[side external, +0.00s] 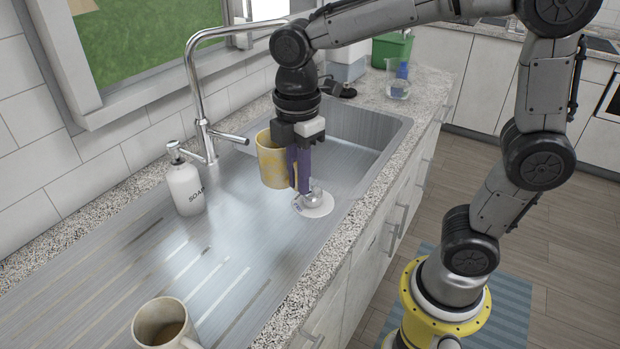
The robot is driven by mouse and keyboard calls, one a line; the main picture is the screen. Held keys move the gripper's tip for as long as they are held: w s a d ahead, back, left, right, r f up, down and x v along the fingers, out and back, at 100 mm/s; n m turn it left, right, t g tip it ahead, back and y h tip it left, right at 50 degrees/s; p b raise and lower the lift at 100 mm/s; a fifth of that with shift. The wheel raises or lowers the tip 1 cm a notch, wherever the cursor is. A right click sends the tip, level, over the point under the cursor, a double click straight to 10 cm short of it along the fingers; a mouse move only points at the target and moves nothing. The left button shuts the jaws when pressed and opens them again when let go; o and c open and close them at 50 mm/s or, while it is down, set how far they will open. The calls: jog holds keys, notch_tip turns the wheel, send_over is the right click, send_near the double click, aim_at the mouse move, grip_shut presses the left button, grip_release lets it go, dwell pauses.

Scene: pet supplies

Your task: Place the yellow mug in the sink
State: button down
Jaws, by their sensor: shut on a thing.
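The yellow mug (271,166), pale with a yellow pattern, hangs upright in my gripper (299,184). The purple fingers are shut on its right side and hide part of it. The mug is above the steel sink (366,128), near the left part of the basin. I cannot tell how far its bottom is from the steel. A white round item (316,204) with a shiny piece on top lies just below and right of the fingers.
A tall chrome faucet (197,95) and a white soap bottle (185,186) stand behind and left of the mug. A beige mug (152,322) stands on the drainboard in front. A clear glass (397,88) and green box (392,48) are on the far counter.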

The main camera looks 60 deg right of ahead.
jog(key=w+d+f+m, duration=0.2)
jog(key=w+d+f, duration=0.1)
jog(key=d, duration=0.3)
jog(key=w+d+f+m, duration=0.3)
jog(key=w+d, duration=0.1)
jog(key=d, duration=0.3)
jog(key=w+d+f+m, duration=0.2)
jog(key=w+d+f, duration=0.1)
jog(key=d, duration=0.3)
jog(key=shift+w+d+f+m, duration=0.15)
jog(key=shift+w+d+m, duration=0.2)
jog(key=shift+w, duration=0.45)
jog(key=s+d+f+m, duration=0.1)
jog(key=d+f+m, duration=0.55)
jog(key=d, duration=0.85)
jog(key=shift+n, duration=0.9)
jog(key=shift+s+d+f, duration=0.1)
jog(key=shift+d+f, duration=0.1)
jog(key=shift+f, duration=1.8)
jog(key=shift+s+d+f, duration=0.1)
jog(key=shift+d+f, duration=0.05)
jog(key=shift+f, duration=1.9)
jog(key=shift+d+f, duration=0.2)
jog(key=shift+f, duration=1.8)
jog(key=shift+f, duration=0.2)
jog(key=c, duration=0.9)
grip_release()
jog(key=shift+o, duration=0.2)
